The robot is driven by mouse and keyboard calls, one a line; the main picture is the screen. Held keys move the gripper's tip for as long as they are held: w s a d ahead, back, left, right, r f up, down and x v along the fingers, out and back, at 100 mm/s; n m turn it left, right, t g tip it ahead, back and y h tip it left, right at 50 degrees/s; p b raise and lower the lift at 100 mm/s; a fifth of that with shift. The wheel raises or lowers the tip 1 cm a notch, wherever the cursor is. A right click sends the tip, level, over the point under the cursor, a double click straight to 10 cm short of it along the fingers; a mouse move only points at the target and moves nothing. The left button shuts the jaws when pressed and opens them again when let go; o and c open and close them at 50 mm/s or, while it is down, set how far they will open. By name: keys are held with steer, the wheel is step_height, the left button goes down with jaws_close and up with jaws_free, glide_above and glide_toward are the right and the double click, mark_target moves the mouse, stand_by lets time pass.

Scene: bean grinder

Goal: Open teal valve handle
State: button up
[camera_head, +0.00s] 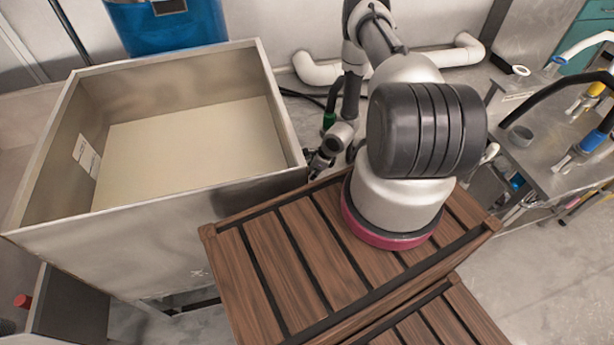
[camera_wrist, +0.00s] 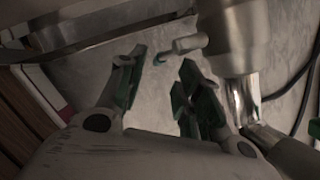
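In the wrist view my gripper (camera_wrist: 161,64) is open, with its two green-padded fingers spread apart and nothing held between them. I cannot tell whether either finger touches the teal piece. In the head view a small green part (camera_head: 328,120) shows right of the metal bin; I cannot tell whether it is the handle.
A large open metal bin (camera_head: 150,225) fills the left of the head view, with a blue container (camera_head: 170,32) behind it. White pipes (camera_head: 318,70) run behind my arm. A metal bench (camera_head: 550,165) with taps stands at right. Open floor (camera_head: 545,270) lies at lower right.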

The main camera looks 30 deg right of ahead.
steer(key=x, duration=0.6)
steer(key=shift+a+f, duration=0.1)
steer(key=shift+f, duration=0.15)
jaws_close()
